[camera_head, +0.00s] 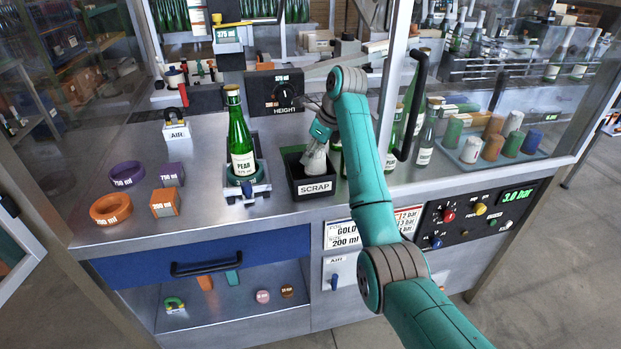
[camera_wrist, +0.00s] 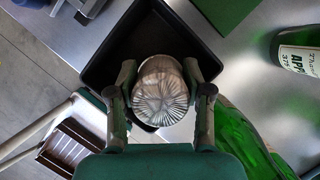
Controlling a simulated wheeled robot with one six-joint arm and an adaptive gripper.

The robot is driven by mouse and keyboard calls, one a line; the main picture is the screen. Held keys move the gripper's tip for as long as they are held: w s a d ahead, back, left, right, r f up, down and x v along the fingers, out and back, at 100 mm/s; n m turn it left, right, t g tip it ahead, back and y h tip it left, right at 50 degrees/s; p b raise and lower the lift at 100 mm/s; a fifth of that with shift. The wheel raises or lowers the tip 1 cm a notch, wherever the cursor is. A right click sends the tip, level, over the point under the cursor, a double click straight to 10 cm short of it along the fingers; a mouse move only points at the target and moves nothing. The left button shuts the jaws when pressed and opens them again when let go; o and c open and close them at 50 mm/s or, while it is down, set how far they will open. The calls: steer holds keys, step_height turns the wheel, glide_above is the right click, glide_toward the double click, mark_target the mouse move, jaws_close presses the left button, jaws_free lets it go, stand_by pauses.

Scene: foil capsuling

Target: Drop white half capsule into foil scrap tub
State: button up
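The white half capsule (camera_wrist: 161,90) shows in the wrist view as a pale, crinkled foil piece between my two fingers. My gripper (camera_wrist: 162,92) is shut on it, with a finger touching each side. The black scrap tub (camera_head: 316,188) stands on the steel bench with a SCRAP label on its front. In the head view the capsule (camera_head: 315,161) hangs from my gripper over the tub's opening. In the wrist view the dark tub (camera_wrist: 112,62) lies beneath the capsule. My gripper's fingers are partly hidden by my arm in the head view.
A green PEAR bottle (camera_head: 241,150) stands in a holder left of the tub. Other green bottles (camera_wrist: 298,60) stand close by on the right. Orange and purple rings (camera_head: 111,208) lie on the bench at left. A rack of coloured capsules (camera_head: 492,146) is at right.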

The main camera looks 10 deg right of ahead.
steer(key=o, duration=0.5)
